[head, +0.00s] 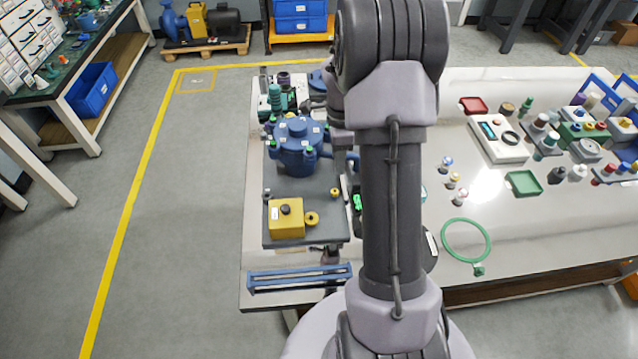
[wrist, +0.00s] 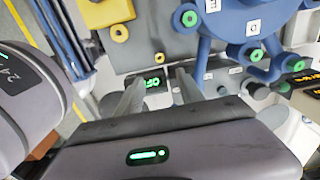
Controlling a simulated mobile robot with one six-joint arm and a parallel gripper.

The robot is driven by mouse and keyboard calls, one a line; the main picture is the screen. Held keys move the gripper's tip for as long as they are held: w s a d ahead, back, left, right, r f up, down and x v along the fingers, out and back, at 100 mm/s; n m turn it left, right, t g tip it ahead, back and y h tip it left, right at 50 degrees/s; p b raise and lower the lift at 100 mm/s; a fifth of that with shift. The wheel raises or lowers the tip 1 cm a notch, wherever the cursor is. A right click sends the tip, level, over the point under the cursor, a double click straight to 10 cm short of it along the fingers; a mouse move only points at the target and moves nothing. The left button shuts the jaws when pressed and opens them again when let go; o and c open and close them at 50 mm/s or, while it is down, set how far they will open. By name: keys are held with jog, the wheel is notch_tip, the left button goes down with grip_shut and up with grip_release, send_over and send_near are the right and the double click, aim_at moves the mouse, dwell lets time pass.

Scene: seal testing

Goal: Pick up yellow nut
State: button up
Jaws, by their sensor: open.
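A small yellow nut (wrist: 160,57) lies on the grey plate in the wrist view, just beyond my fingertips. What looks like the same nut (head: 335,192) shows in the head view near the plate's right edge. My gripper (wrist: 158,77) is open, its two fingers apart with nothing held between them. The nut appears past the gap between the fingers, not touching either. In the head view my arm hides the gripper. A larger yellow ring (head: 312,218) sits beside a yellow block (head: 286,220); the ring also shows in the wrist view (wrist: 119,32).
A blue valve body (head: 298,148) with green-ringed ports stands behind on the grey plate (head: 290,190). A black unit with green digits (wrist: 153,84) shows between my fingers. A blue rack (head: 300,278) lies at the front. A green ring (head: 444,240) lies on the right-hand table.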

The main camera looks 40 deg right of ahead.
jog(key=b, duration=0.2)
send_over(333, 193)
jog(key=f, duration=0.5)
jog(key=d+f, duration=0.1)
jog(key=f, duration=0.2)
jog(key=f+b, duration=0.1)
jog(key=f, duration=0.1)
jog(key=f+b, duration=0.2)
jog(key=f, duration=0.1)
jog(key=shift+w+a+f, duration=0.2)
jog(key=shift+f, duration=0.05)
jog(key=shift+r, duration=0.15)
jog(key=shift+c, duration=0.9)
grip_shut()
